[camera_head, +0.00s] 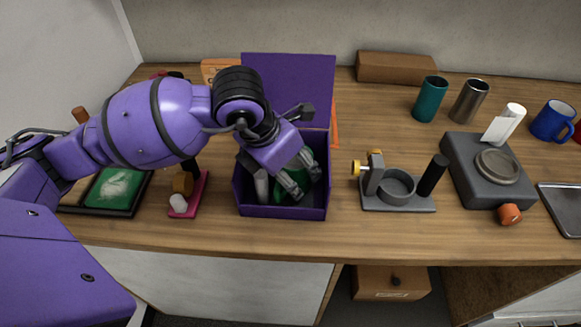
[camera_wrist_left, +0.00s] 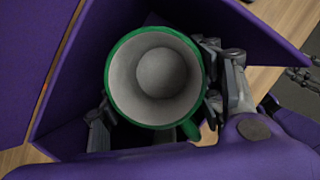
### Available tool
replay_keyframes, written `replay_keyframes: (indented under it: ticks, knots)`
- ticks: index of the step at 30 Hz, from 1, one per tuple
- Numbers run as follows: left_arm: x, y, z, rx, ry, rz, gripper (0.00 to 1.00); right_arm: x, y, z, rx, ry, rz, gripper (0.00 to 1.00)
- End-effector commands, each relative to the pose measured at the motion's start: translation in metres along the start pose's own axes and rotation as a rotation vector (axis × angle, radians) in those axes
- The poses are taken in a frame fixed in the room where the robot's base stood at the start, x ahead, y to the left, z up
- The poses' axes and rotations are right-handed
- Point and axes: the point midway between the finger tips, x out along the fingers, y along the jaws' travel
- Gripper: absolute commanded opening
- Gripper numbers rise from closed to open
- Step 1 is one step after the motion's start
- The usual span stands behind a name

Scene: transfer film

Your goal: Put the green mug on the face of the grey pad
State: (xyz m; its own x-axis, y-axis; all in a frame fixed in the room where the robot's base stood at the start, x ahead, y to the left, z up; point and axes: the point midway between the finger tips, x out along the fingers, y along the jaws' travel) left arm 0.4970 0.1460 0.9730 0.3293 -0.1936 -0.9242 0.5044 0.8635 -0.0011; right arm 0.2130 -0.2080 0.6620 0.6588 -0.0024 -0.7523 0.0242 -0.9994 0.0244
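The green mug is inside the open purple box (camera_head: 284,211), mostly hidden by my left gripper in the head view. In the left wrist view the green mug (camera_wrist_left: 183,45) shows its open mouth and pale interior, with the handle at lower right. My left gripper (camera_head: 298,173) reaches down into the box, its fingers on either side of the mug; whether they press on it is not clear. A dark grey block (camera_head: 468,188) with a round plate on top, which looks like the grey pad, stands at the right. My right gripper is not seen in the head view.
A grey fixture (camera_head: 388,207) with a round cup and a black post stands between the box and the block. A teal tumbler (camera_head: 430,103), a steel tumbler (camera_head: 468,105) and a blue mug (camera_head: 550,123) stand behind. An orange knob (camera_head: 509,214) is at the block's front.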

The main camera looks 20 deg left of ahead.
Motion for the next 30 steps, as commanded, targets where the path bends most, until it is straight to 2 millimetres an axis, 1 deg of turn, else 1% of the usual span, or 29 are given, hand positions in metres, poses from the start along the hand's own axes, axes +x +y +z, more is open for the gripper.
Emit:
replay_keyframes:
  ticks: [1, 2, 3, 11, 14, 16, 20, 27, 30]
  knots:
    - [0.000, 0.000, 0.000, 0.000, 0.000, 0.000, 0.70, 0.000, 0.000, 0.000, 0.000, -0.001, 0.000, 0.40]
    - [-0.001, 0.000, 0.000, 0.000, 0.000, 0.000, 0.74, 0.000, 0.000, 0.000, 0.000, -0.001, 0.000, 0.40]
    - [-0.001, 0.000, 0.000, 0.000, -0.001, 0.000, 0.76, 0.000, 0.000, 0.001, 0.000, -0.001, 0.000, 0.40]
    - [-0.001, 0.000, 0.001, 0.000, -0.001, 0.000, 0.76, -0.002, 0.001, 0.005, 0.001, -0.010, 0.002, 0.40]
    - [-0.005, 0.000, 0.002, 0.000, -0.002, 0.001, 0.76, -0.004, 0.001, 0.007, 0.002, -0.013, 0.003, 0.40]
    - [-0.011, 0.001, 0.002, 0.001, -0.003, 0.001, 0.76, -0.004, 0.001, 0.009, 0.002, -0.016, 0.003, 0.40]
    - [-0.035, 0.001, 0.002, 0.002, -0.005, 0.004, 0.76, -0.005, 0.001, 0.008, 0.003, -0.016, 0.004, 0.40]
    - [-0.087, 0.001, 0.002, 0.001, -0.003, 0.004, 0.76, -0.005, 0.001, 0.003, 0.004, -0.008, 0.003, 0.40]
    - [-0.103, 0.001, 0.002, 0.001, -0.004, 0.003, 0.76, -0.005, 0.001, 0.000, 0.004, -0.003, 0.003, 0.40]
